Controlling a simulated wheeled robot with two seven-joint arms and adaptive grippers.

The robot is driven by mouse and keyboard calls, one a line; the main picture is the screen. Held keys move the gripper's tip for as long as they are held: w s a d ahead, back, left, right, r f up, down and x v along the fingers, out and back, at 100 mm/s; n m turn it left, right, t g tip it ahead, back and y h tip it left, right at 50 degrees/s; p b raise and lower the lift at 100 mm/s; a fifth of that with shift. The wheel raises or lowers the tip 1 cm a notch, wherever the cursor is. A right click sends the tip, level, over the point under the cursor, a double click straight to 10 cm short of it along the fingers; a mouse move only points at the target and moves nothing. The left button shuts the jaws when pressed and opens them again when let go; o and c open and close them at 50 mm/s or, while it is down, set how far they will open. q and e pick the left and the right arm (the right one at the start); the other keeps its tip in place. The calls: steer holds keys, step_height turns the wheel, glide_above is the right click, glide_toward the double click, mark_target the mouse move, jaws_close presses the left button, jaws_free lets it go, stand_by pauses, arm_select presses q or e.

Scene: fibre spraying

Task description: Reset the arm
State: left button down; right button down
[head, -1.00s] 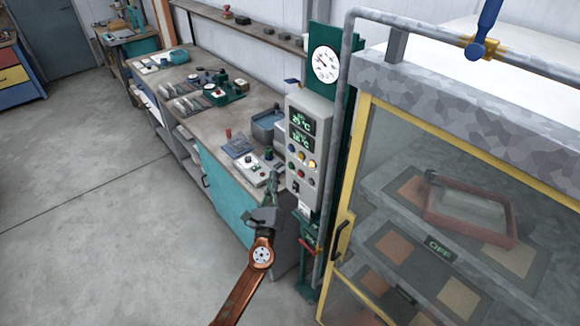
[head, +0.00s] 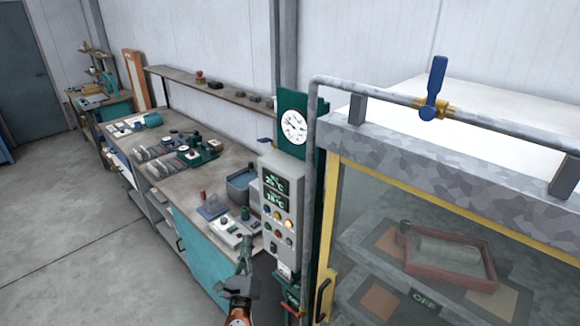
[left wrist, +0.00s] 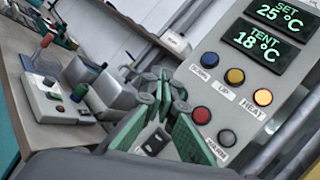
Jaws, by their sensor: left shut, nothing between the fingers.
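My left gripper (head: 246,242) is shut and empty, in front of the lower left part of the grey control box (head: 272,240). The display (left wrist: 270,26) reads SET 25 °C and TENT 18 °C. The HEAT button (left wrist: 263,97) looks lit yellow. My right gripper is not in view.
A glazed cabinet (head: 330,190) with a yellow frame stands at right, holding a reddish tray (head: 445,280). A pipe with a blue-handled valve (head: 434,90) runs above it. A cluttered workbench (head: 160,185) stretches away at left. The floor (head: 70,250) at left is clear.

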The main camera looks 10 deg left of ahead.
arm_select(q)
steer(key=s+a+f+n+g, duration=0.2)
steer(key=a+f+n+g, duration=0.1)
steer(key=f, duration=1)
steer(key=s+a+f+n+g, duration=0.2)
steer(key=f+n+g, duration=0.1)
steer(key=f, duration=1)
steer(key=s+a+f+n+g, duration=0.2)
steer(key=a+f+n+g, duration=0.1)
steer(key=f, duration=1.1)
steer(key=s+a+f+n+g+b, duration=0.1)
steer(key=s+a+f+n+g, duration=0.15)
steer(key=s+f, duration=0.6)
steer(key=s+a+f+n+g, duration=0.15)
steer(key=s+f+n, duration=0.35)
steer(key=f, duration=0.6)
steer(key=s+f+n+g, duration=0.2)
steer(key=s+f, duration=0.4)
steer(key=s, duration=0.9)
steer(key=s+f+n+g+h, duration=0.1)
steer(key=s+f+n+g, duration=0.2)
steer(key=s, duration=1.1)
steer(key=s+a+f+n+g, duration=0.1)
steer(key=s+f+n+g, duration=0.1)
steer(key=s+f+n, duration=0.4)
steer(key=s+f, duration=0.5)
steer(key=s, duration=0.4)
steer(key=shift+s+f+h+b, duration=0.15)
steer(key=shift+s+h+b, duration=0.15)
steer(key=shift+w, duration=0.1)
